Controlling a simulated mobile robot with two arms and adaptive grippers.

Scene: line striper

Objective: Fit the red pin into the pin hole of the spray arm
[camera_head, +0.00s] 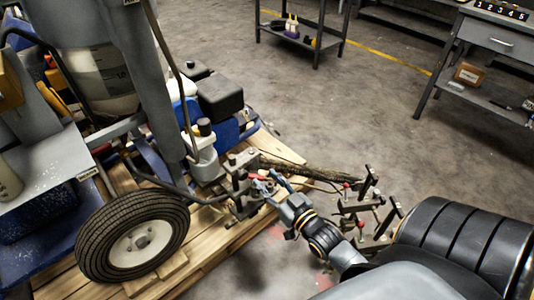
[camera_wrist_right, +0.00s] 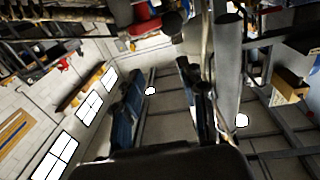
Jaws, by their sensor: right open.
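My right gripper (camera_head: 267,181) is open at the front metalwork of the line striper, above the pallet edge. A small red part (camera_head: 253,176), which may be the red pin, is just beside the fingertips. A red cylindrical part (camera_wrist_right: 146,26) with a dark rounded end shows beyond the fingers in the wrist view. The spray arm seems to be the dark metal assembly (camera_head: 243,200) by the gripper. I cannot make out the pin hole. My left gripper is not in view.
The striper's black wheel (camera_head: 133,236) stands on the wooden pallet (camera_head: 208,250) at the left. A metal stand with several upright posts (camera_head: 362,212) is right of the gripper. A grey workbench (camera_head: 490,38) stands at the back right. The floor between is clear.

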